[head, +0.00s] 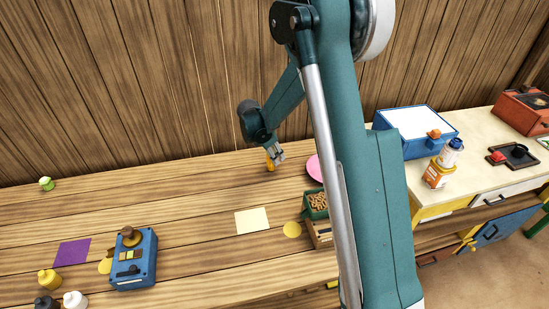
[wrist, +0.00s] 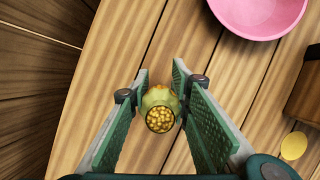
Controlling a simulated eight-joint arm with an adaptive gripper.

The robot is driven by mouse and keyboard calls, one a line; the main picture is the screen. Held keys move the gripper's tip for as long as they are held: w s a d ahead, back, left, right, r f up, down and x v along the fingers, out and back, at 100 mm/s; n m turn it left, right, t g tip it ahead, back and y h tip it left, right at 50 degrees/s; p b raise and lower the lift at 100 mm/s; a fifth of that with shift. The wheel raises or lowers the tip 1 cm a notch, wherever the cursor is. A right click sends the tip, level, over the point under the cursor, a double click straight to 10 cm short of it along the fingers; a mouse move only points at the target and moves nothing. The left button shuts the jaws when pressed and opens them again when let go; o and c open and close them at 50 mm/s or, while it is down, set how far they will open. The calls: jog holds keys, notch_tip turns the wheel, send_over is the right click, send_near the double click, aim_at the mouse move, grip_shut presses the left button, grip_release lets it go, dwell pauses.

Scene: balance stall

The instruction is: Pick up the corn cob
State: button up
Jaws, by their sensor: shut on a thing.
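The corn cob (wrist: 160,112) is yellow with a pale greenish husk. In the wrist view it stands between the two green pads of my gripper (wrist: 161,95), its round kernel end facing the camera. In the head view the cob (head: 269,162) is a small yellow shape at my gripper (head: 277,157), near the back of the wooden counter. My gripper is shut on the cob. Whether the cob's lower end touches the counter is hidden.
A pink bowl (wrist: 262,12) is close by on the right, partly behind my arm in the head view. A green box of brown pieces (head: 316,203), a cream square (head: 252,220) and a blue balance (head: 134,260) are nearer the front. The counter's left middle is clear.

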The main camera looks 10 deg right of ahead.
notch_tip(320, 180, up, 10)
jog(key=p, duration=0.1)
jog(key=shift+f, duration=0.25)
dwell(0.7)
